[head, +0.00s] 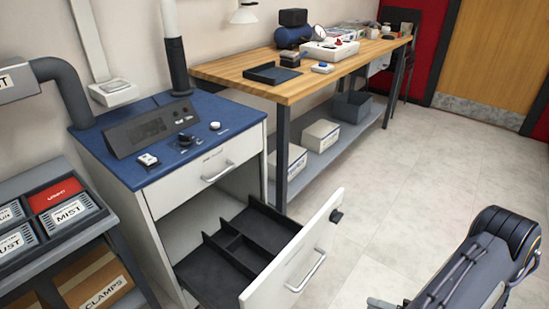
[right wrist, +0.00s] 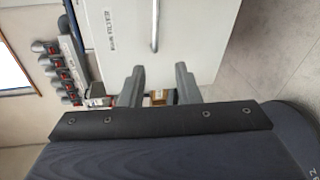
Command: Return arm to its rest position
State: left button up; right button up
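My right arm (head: 475,265) comes in at the lower right of the head view, over the floor to the right of the open drawer. Its gripper is mostly cut off by the bottom edge there. In the right wrist view my right gripper (right wrist: 158,84) shows two grey fingers standing apart with nothing gripped between them. A white panel with a bar handle (right wrist: 155,25) lies beyond the fingertips. My left arm and gripper are not in view.
A drawer (head: 285,275) with a black divided insert is pulled out from the blue-topped cabinet (head: 228,118). A wooden workbench (head: 225,70) stands behind. A grey rack (head: 85,238) with labelled boxes is at left. Floor (head: 400,170) is clear at right.

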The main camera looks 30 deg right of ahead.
jog(key=w+a+r+n+g+y, duration=0.2)
jog(key=w+a+r+n+g, duration=0.35)
jog(key=n, duration=0.45)
jog(key=w+a+r+n+g+y, duration=0.2)
jog(key=a+r+n+g, duration=0.2)
jog(key=a+r+n, duration=0.5)
jog(key=s+a+r+n+t+h, duration=0.15)
jog(key=a+r+n+h, duration=0.25)
jog(key=n, duration=0.9)
jog(key=s+a+r+n+h, duration=0.2)
jog(key=a+r+n+h, duration=0.25)
jog(key=n, duration=0.85)
notch_tip(320, 180, up, 23)
jog(key=p, duration=2.3)
jog(key=shift+s+d+f+y, duration=0.15)
jog(key=shift+s+d+y, duration=0.1)
jog(key=shift+y, duration=0.2)
